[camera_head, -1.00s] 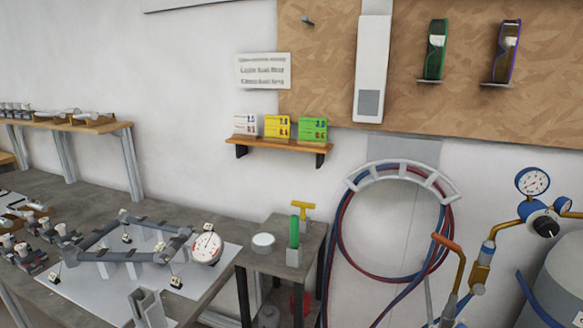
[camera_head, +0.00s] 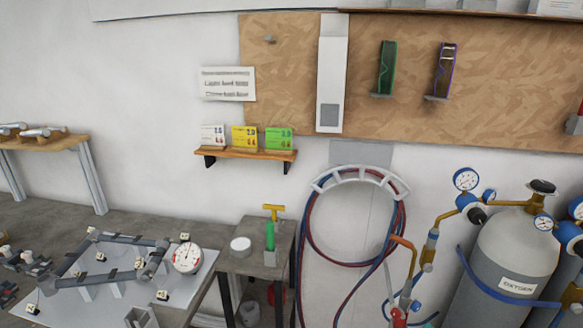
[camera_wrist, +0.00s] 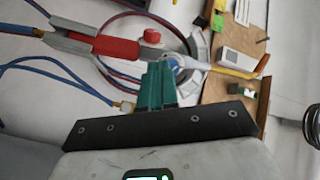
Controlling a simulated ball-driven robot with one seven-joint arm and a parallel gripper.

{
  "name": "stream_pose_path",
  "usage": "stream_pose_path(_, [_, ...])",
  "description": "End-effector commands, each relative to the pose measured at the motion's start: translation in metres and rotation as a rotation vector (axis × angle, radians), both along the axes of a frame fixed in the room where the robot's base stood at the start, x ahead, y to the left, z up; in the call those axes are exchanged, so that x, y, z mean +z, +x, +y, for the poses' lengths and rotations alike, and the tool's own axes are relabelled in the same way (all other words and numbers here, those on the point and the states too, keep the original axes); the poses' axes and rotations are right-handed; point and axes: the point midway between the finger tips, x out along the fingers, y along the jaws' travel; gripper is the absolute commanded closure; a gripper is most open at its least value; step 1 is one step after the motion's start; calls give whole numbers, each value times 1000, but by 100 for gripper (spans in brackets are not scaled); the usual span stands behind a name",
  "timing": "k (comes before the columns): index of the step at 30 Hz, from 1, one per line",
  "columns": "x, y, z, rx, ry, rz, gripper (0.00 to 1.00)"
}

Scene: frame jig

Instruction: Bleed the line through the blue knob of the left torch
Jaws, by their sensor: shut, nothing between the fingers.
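A torch with a red handle (camera_wrist: 112,46), a pale blue-grey body (camera_wrist: 188,63) and an orange tip (camera_wrist: 240,71) lies across the upper wrist view. A red knob (camera_wrist: 151,36) sits on its upper side. A blue part shows just beyond my fingertips; I cannot tell whether it is the blue knob. My gripper (camera_wrist: 160,72) is shut and empty, its teal fingertips close to the torch body; contact cannot be told. In the head view the orange torch tip (camera_head: 404,243) rises beside the hoses, with a blue knob (camera_head: 416,306) near the bottom edge.
Red and blue hoses hang on a white holder (camera_head: 358,172). A grey oxygen cylinder (camera_head: 515,250) with gauges stands at right. A bench with a tube frame (camera_head: 110,262) is at left, beside a small stand (camera_head: 254,262). Blue hoses (camera_wrist: 60,67) run near my fingers.

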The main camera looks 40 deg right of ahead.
Motion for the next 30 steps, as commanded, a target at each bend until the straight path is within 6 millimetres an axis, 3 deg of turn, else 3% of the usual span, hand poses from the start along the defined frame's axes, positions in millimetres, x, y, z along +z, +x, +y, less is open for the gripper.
stream_pose_path(6, [-2, 26, -1, 3, -2, 1, 100])
stream_pose_path(12, [0, 39, -3, 2, -3, 1, 100])
stream_pose_path(30, [1, 42, -4, 0, -3, 2, 100])
